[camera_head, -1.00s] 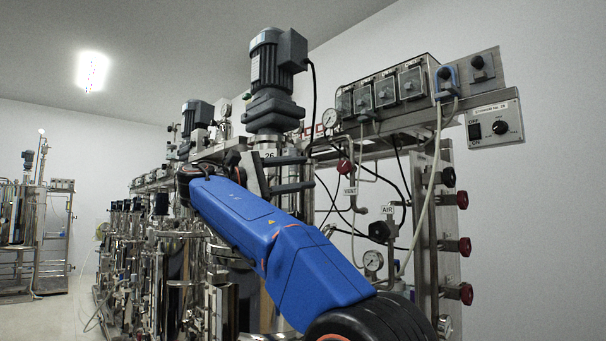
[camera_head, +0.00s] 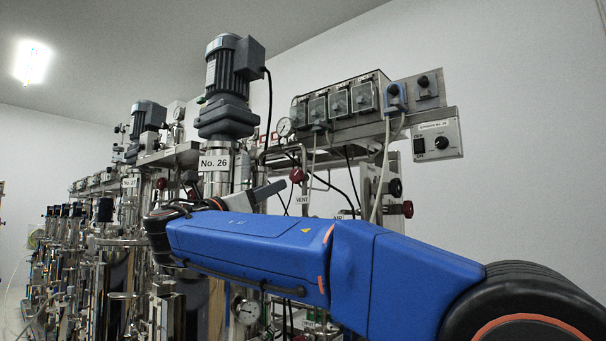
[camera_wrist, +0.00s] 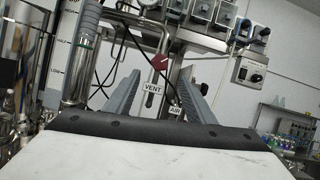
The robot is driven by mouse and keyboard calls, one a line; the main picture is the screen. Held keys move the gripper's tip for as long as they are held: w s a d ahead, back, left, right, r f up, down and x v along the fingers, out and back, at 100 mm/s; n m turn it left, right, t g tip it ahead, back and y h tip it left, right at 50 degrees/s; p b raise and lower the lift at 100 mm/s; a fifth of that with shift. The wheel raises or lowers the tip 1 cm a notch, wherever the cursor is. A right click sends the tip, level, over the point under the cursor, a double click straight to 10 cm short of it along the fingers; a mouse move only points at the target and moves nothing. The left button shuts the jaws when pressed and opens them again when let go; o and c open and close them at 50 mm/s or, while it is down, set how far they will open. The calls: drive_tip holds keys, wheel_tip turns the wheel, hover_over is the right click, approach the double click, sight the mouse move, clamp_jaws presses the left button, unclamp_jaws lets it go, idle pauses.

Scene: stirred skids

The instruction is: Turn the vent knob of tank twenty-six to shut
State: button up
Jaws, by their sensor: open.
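The red vent knob (camera_head: 297,174) sits above the VENT label (camera_head: 303,198), right of the tank marked No. 26 (camera_head: 214,163). In the wrist view the knob (camera_wrist: 160,62) shows ahead, between and slightly above the fingertips, with its VENT label (camera_wrist: 153,88) below. My gripper (camera_head: 279,187) is left of the knob in the head view, its fingers pointing toward it. In the wrist view my gripper (camera_wrist: 158,74) has its two grey fingers wide apart with nothing between them; no contact with the knob shows. The knob's exact angle is too small to read.
An AIR label (camera_wrist: 204,111) stands to the right of the VENT label. A control box (camera_head: 437,141) with a switch and dial is at the right. A gauge (camera_head: 285,127), hoses and pipes crowd the knob. The motor (camera_head: 228,85) rises above the tank.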

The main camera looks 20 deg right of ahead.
sight(306, 175)
drive_tip(key=x, duration=1.7)
drive_tip(key=shift+r, duration=0.1)
drive_tip(key=c, duration=1)
drive_tip(key=shift+c, duration=0.2)
drive_tip(key=shift+m+g, duration=0.3)
drive_tip(key=shift+m, duration=0.3)
drive_tip(key=m+g+h, duration=0.1)
drive_tip(key=m, duration=0.1)
drive_tip(key=m+g+h, duration=0.1)
drive_tip(key=m, duration=0.2)
drive_tip(key=shift+s+d, duration=0.15)
drive_tip(key=shift+s+d+m+g+h, duration=0.15)
drive_tip(key=shift+m+g, duration=0.7)
drive_tip(key=shift+m, duration=0.85)
drive_tip(key=shift+s+d+m+g+h, duration=0.15)
drive_tip(key=shift+m+g, duration=0.7)
drive_tip(key=shift+m, duration=0.85)
drive_tip(key=shift+a, duration=0.1)
